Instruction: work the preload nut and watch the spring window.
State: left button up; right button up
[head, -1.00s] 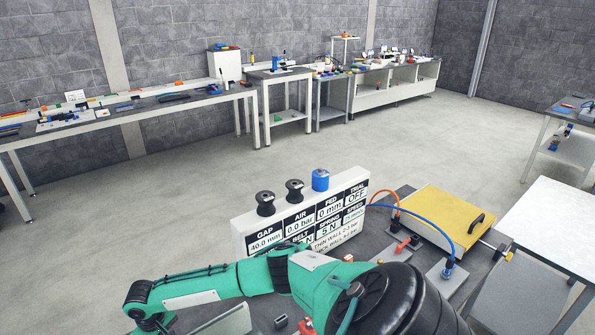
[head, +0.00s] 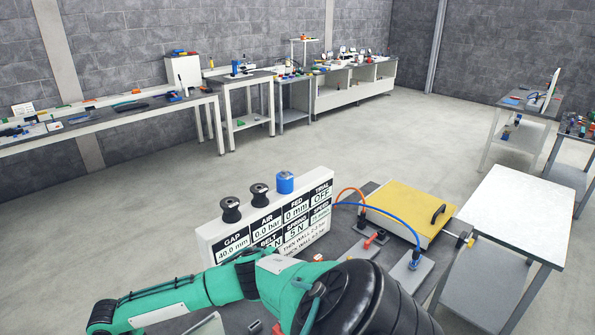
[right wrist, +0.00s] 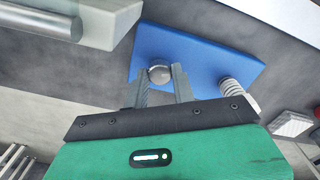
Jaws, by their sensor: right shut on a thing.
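In the right wrist view, the fingers of my right gripper (right wrist: 163,88) are shut on a round grey knob-like nut (right wrist: 159,74) at the near edge of a blue plate (right wrist: 195,52). A pale ribbed part, like a coil spring or thread (right wrist: 238,94), sticks out beside the plate at the right. In the head view, the white readout panel (head: 270,225) shows GAP 40.0 mm, AIR 0.0 bar, FED 0 mm, TRIAL OFF and what looks like SPRING 5 N. The BELT and SPEED values are partly unreadable. My arm hides the rack's near part. My left gripper is not seen.
Two black spools (head: 231,209) and a blue one (head: 285,183) stand on the panel. A yellow-topped unit (head: 405,212) with a black handle sits behind the red lever (head: 374,238). A white side table (head: 515,215) stands at the right. A grey bar (right wrist: 75,20) overhangs the upper left wrist view.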

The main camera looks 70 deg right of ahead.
jog(key=o, duration=0.6)
jog(key=shift+c, duration=0.2)
jog(key=shift+r, duration=0.1)
notch_tip(320, 180, up, 6)
jog(key=p, duration=0.5)
jog(key=shift+p, duration=0.35)
jog(key=o, duration=0.3)
